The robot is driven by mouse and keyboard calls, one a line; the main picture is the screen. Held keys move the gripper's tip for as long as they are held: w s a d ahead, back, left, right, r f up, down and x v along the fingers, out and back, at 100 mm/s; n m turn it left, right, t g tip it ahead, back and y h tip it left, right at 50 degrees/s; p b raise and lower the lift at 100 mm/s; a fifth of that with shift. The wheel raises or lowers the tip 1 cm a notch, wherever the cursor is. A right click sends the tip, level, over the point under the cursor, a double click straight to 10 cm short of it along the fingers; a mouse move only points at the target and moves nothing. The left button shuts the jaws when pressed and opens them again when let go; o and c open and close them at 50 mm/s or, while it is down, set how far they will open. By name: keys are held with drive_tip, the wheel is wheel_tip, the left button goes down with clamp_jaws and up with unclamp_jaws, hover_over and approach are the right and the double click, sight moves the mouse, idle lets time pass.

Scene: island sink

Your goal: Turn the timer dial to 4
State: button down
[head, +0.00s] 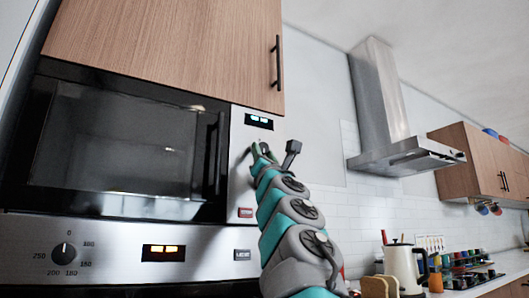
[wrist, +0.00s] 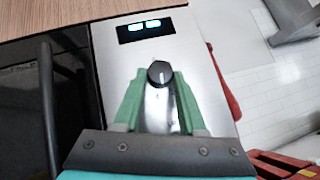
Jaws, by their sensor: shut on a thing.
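The timer dial (wrist: 160,73) is a dark round knob with a pale pointer mark, on the microwave's silver control panel (wrist: 112,62) in the wrist view. My gripper (wrist: 158,78) has its green fingers on either side of the dial and is shut on it. The numbers around the dial are too blurred or hidden to read. In the head view my gripper (head: 259,149) reaches the panel below the lit display (head: 259,121) and largely covers the dial. The display also shows above the dial in the wrist view (wrist: 145,28).
The microwave door handle (wrist: 48,105) stands close to the left of my gripper. A lower oven panel (head: 110,255) has its own knob (head: 64,253). A wooden cabinet (head: 165,45) is above. A kettle (head: 404,268) and a hood (head: 385,110) are at right.

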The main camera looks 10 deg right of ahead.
drive_tip(key=m+h, duration=0.1)
drive_tip(key=m+p, duration=0.1)
drive_tip(key=m+h, duration=0.1)
drive_tip(key=shift+s+a+r+g+h, duration=0.1)
drive_tip(key=shift+a+r+g+h, duration=0.1)
drive_tip(key=shift+r+g+h, duration=0.15)
drive_tip(key=shift+f+m+h+p, duration=0.15)
drive_tip(key=shift+m+h+p, duration=0.3)
drive_tip(key=shift+m, duration=0.15)
drive_tip(key=shift+f+g, duration=0.1)
drive_tip(key=shift+g, duration=0.15)
drive_tip(key=shift+c, duration=2.3)
unclamp_jaws()
drive_tip(key=shift+f, duration=0.1)
drive_tip(key=d+b+v, duration=0.1)
drive_tip(key=b+v, duration=0.1)
drive_tip(key=v, duration=0.5)
drive_tip(key=shift+s+a+f+b, duration=0.2)
drive_tip(key=shift+s+a+b, duration=0.15)
drive_tip(key=shift+a, duration=0.2)
drive_tip(key=shift+w, duration=0.1)
